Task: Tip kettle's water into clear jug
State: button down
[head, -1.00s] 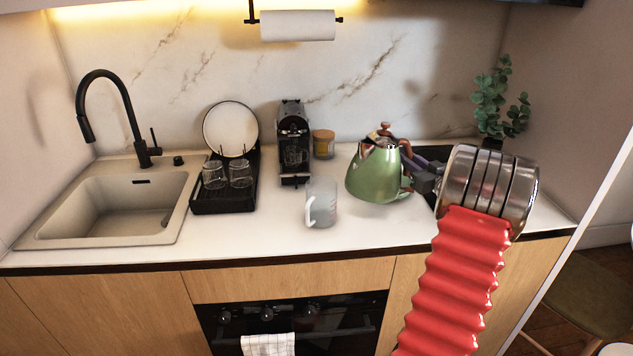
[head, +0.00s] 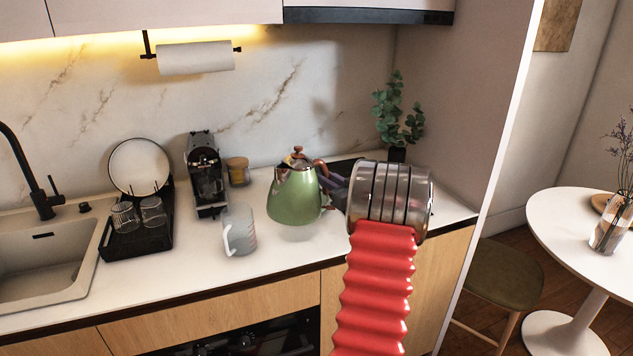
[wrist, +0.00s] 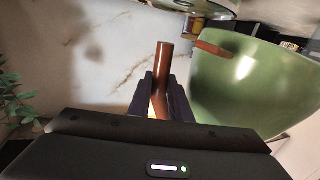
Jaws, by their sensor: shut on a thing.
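The green kettle (head: 294,198), with a metal top and a brown lid knob, is in the head view, right of the jug and a little behind it. It stands near upright and seems to hang just above the counter. The clear jug (head: 240,232) stands upright on the counter, its handle to the left. Whether it holds water I cannot tell. My gripper (wrist: 160,98) is shut on the kettle's brown handle (wrist: 163,60). The kettle's green side (wrist: 240,90) fills the right of the wrist view. My arm partly hides the gripper in the head view.
A coffee machine (head: 206,180) and a lidded jar (head: 238,172) stand behind the jug. A black rack (head: 134,243) with glasses and a plate is left. A plant (head: 396,118) stands at the right wall. Counter in front of the kettle is clear.

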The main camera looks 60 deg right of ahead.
aim_at(236, 234)
jog(key=z, duration=0.05)
jog(key=k, duration=0.9)
jog(key=u, duration=0.05)
